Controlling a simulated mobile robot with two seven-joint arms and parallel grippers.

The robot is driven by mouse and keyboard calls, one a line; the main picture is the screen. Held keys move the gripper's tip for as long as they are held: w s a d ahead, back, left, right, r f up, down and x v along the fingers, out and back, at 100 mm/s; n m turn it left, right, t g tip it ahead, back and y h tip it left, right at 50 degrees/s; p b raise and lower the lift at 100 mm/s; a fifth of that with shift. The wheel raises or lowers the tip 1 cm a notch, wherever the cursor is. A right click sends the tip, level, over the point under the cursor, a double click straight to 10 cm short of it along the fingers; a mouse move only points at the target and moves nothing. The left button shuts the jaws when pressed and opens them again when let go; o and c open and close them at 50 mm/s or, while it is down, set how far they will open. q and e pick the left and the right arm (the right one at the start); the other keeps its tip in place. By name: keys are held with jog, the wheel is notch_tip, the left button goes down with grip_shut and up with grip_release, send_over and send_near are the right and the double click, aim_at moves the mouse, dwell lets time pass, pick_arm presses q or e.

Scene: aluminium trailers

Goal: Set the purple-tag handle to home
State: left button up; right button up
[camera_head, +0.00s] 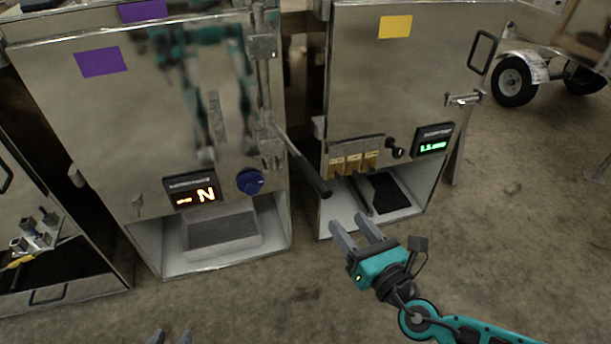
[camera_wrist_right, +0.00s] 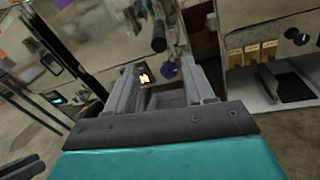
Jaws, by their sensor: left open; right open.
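The purple tag (camera_head: 100,62) is on the left metal trailer unit (camera_head: 60,110). That unit's handle (camera_head: 302,163) is a metal lever on its right edge, slanting down and right to a black grip. The grip's end also shows in the right wrist view (camera_wrist_right: 159,44), above and between the finger tips. My right gripper (camera_head: 358,226) is open and empty, below and right of the grip and apart from it. Its fingers point up-left; they also show in the right wrist view (camera_wrist_right: 160,75). Only the finger tips of my left gripper (camera_head: 170,336) show at the bottom edge, apart and empty.
The left unit has a lit display (camera_head: 196,196) reading "N" and a blue knob (camera_head: 250,182). The yellow-tag unit (camera_head: 420,70) stands right of the handle, with several yellow switches (camera_head: 354,163) and a green display (camera_head: 432,146). A wheeled trailer (camera_head: 515,82) stands far right. Front floor is clear.

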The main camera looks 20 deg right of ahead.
aim_at(319, 185)
jog(key=x, duration=1.3)
jog(key=shift+r, duration=0.1)
jog(key=shift+c, duration=0.4)
jog(key=shift+s, duration=0.1)
grip_shut()
